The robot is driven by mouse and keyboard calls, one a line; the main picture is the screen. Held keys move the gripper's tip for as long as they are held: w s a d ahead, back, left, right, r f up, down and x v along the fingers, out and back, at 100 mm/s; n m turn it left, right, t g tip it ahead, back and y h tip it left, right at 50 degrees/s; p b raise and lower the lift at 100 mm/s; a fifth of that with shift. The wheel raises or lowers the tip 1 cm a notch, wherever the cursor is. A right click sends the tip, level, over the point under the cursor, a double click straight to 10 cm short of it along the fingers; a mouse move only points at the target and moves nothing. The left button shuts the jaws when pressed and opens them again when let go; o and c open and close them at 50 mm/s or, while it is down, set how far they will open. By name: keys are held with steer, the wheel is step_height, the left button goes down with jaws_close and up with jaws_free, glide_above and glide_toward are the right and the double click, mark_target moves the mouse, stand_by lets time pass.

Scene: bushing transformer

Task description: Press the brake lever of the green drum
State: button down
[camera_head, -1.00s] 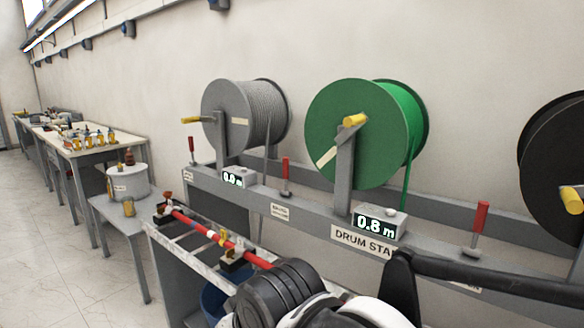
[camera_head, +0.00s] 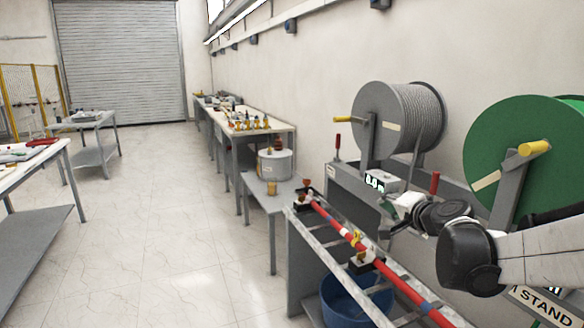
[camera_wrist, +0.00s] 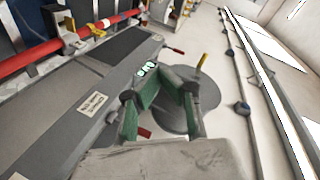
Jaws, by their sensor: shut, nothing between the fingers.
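The green drum (camera_head: 512,150) with its yellow crank handle stands on the drum stand at the right of the head view. A red brake lever (camera_head: 434,183) stands upright between the grey and green drums, just behind my wrist. A red piece, likely this lever (camera_wrist: 143,132), shows in the wrist view close to my left finger, partly hidden. My gripper (camera_head: 390,207) is in front of the stand near the grey drum's display. In the wrist view my gripper (camera_wrist: 162,80) is shut and empty. I cannot tell whether it touches the lever.
The grey drum (camera_head: 395,118) stands to the left, with another red lever (camera_head: 337,147) and a lit display (camera_head: 374,182). A bench with a red rod (camera_head: 355,243) and a blue bucket (camera_head: 350,300) lie in front.

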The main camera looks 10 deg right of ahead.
steer(key=w+d+m+t+h+p, duration=0.1)
steer(key=w+d+m+t+h, duration=0.25)
steer(key=d, duration=1.05)
steer(key=m+g+h+p, duration=0.1)
steer(key=m+h, duration=0.2)
steer(key=m, duration=0.3)
glide_toward(433, 187)
steer(key=d+r, duration=0.1)
steer(key=s+d, duration=0.1)
steer(key=d, duration=0.1)
steer(key=shift+r, duration=0.4)
steer(key=x, duration=1)
steer(key=shift+p, duration=0.35)
steer(key=shift+f, duration=0.1)
steer(key=a+b, duration=0.2)
steer(key=a, duration=0.1)
steer(key=s+a+b, duration=0.1)
steer(key=shift+a+f+b, duration=0.3)
steer(key=shift+s+a+f+b, duration=0.2)
steer(key=shift+a+f+b, duration=0.25)
steer(key=shift+a+b, duration=0.25)
steer(key=shift+s+a+f+b, duration=0.2)
steer(key=shift+a+f+b, duration=0.3)
steer(key=shift+a, duration=0.35)
steer(key=shift+s+a+f+b, duration=0.2)
steer(key=shift+a+f+b, duration=0.2)
steer(key=shift+a+b, duration=0.35)
